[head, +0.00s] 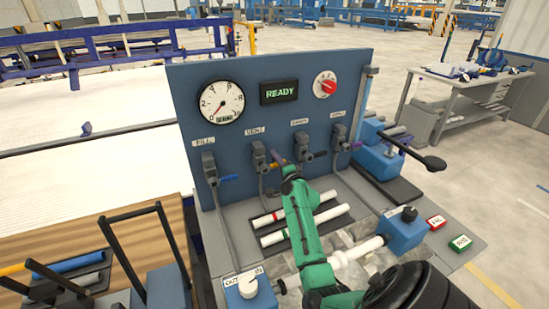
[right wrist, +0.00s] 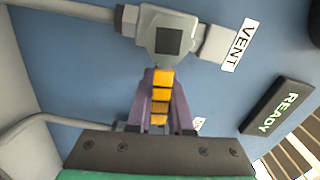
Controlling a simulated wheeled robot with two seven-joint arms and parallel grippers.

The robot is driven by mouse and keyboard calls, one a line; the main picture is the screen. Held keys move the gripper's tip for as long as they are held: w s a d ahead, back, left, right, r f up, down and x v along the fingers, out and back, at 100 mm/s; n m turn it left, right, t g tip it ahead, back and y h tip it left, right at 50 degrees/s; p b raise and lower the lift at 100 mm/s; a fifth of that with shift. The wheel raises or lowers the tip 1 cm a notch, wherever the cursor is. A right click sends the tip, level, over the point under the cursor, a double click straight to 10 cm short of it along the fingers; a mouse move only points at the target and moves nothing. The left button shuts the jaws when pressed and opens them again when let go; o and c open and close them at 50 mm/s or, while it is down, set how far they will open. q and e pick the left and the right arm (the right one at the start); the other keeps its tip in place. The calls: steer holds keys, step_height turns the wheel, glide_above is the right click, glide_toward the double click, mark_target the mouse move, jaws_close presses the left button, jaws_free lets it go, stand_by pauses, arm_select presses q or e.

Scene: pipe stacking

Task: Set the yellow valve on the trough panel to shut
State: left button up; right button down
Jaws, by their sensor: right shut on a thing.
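The yellow valve is the one under the VENT label on the blue panel (head: 188,100). Its grey body (head: 258,154) shows in the head view, and its yellow handle (right wrist: 161,95) shows in the right wrist view. The handle sticks out sideways, across the line of its pipe. My right gripper (head: 277,162) reaches the handle from the front on its green arm. In the right wrist view its two purple-grey fingers (right wrist: 161,100) are shut on the handle, one on each side. In the head view the handle is mostly hidden. My left gripper is not in view.
A FILL valve (head: 209,165) is to the left and a DRAIN valve (head: 305,154) close to the right. Above are a gauge (head: 221,103), a READY display (head: 280,92) and a red knob (head: 325,85). White pipes (head: 268,217) lie below, partly behind my arm.

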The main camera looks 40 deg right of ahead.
steer(key=shift+f+m, duration=0.5)
steer(key=shift+m, duration=0.4)
steer(key=c, duration=0.8)
jaws_free()
steer(key=shift+s, duration=0.1)
steer(key=b+v, duration=0.2)
steer(key=v, duration=1.2)
steer(key=shift+s+a, duration=0.1)
steer(key=shift+s, duration=0.15)
